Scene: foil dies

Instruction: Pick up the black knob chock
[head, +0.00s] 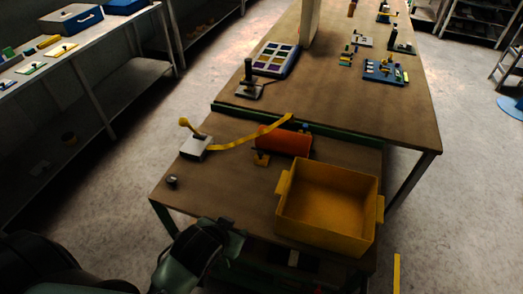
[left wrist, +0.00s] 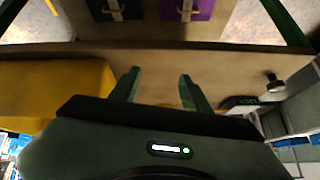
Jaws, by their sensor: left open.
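A small dark knobbed piece (head: 172,182), which looks like the black knob chock, stands on the wooden table near its front left corner. In the left wrist view a small piece with a dark knob (left wrist: 274,82) shows at the right, apart from the fingers. My left gripper (head: 232,238) is at the table's front edge, to the right of that piece in the head view. In the left wrist view my left gripper (left wrist: 158,75) has its fingers apart with nothing held between them. My right gripper is not in view.
A yellow bin (head: 318,228) stands at the front right. Behind are an orange block (head: 283,142), a yellow strip (head: 226,142) and a pale block (head: 196,147) with a yellow-knobbed lever. The tabletop between the knobbed piece and the bin is mostly clear.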

